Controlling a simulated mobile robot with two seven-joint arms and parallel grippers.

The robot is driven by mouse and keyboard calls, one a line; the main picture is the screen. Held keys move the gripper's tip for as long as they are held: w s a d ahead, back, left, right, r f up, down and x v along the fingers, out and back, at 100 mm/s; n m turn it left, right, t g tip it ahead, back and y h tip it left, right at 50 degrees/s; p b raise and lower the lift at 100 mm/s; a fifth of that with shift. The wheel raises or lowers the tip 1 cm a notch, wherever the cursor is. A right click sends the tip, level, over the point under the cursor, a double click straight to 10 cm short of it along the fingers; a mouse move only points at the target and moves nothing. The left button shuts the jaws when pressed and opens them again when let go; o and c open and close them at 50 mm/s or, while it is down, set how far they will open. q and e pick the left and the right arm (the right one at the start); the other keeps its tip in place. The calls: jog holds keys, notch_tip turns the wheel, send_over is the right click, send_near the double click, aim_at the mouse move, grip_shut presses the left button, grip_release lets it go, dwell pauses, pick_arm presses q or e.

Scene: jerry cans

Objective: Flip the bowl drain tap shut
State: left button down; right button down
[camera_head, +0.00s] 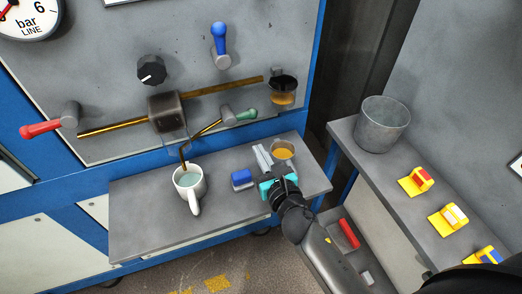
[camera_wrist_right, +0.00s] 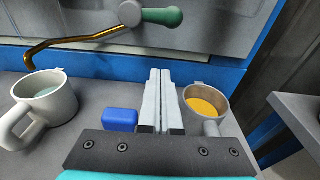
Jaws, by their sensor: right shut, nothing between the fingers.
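A tap with a green handle (camera_head: 246,114) sits low on the grey panel, and its handle points right. Its thin brass spout bends down over a white mug (camera_head: 190,187) holding pale liquid. The green handle (camera_wrist_right: 162,16) also shows at the top of the right wrist view. No label marks which tap is the bowl drain tap. My right gripper (camera_head: 264,158) is shut and empty over the shelf, below and apart from the green handle. Its fingers (camera_wrist_right: 160,95) point toward the panel, between a blue block (camera_wrist_right: 121,121) and a cup of amber liquid (camera_wrist_right: 206,107). My left gripper is out of view.
The panel carries a red lever (camera_head: 40,129), a blue lever (camera_head: 219,32), a black knob (camera_head: 151,69) and a dark-rimmed vessel with amber liquid (camera_head: 283,91). The grey shelf (camera_head: 140,220) is clear at left. A metal bucket (camera_head: 382,124) stands on the right bench.

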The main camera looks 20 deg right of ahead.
aim_at(240, 113)
jog(key=w+r+p, duration=0.1)
jog(key=w+r, duration=0.2)
jog(key=w, duration=0.3)
jog(key=shift+w+a+p, duration=0.15)
jog(key=shift+w+p, duration=0.2)
jog(key=shift+w, duration=0.05)
dwell(0.4)
